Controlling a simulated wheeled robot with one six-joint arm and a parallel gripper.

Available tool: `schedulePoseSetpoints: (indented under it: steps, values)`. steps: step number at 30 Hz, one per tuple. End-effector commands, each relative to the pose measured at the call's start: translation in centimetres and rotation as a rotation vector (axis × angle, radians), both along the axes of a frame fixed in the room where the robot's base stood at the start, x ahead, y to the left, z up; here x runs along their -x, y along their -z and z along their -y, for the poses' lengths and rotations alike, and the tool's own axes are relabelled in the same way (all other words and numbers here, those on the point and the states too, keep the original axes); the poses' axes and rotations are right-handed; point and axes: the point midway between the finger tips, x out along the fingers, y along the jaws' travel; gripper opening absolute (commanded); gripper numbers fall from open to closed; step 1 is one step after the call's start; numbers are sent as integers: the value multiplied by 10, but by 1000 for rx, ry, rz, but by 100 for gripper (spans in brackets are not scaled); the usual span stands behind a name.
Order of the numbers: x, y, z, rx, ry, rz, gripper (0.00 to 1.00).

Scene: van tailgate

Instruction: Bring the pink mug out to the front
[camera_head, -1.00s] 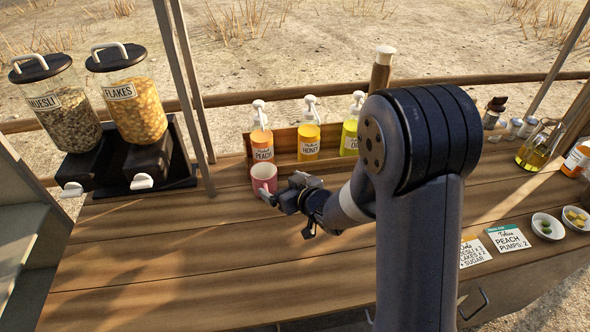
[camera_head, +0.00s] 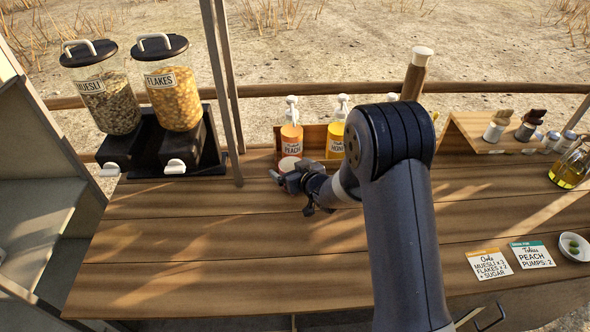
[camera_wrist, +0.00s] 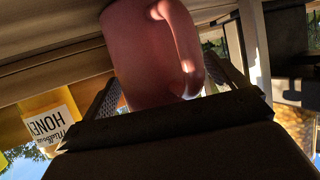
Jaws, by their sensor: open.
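The pink mug (camera_head: 289,162) stands on the wooden counter just in front of the peach pump bottle (camera_head: 291,136). My gripper (camera_head: 279,178) hides its lower part in the head view. In the wrist view the mug (camera_wrist: 150,50) is large and appears upside down, with its handle (camera_wrist: 186,45) to the right. My gripper (camera_wrist: 165,92) is open, with one finger on each side of the mug. I cannot tell whether either finger touches it.
A honey bottle (camera_head: 338,134) stands right of the peach one, in a wooden rack. The muesli (camera_head: 106,100) and flakes (camera_head: 174,96) dispensers are at the left. Recipe cards (camera_head: 490,266) lie at the right. The counter's front left (camera_head: 200,260) is clear.

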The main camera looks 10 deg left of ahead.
Motion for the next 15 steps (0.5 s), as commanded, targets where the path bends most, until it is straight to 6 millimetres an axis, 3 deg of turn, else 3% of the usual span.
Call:
schedulePoseSetpoints:
  steps: [7, 15]
  values:
    - [0, 0, 0, 0, 0, 0, 92]
    - [0, 0, 0, 0, 0, 0, 70]
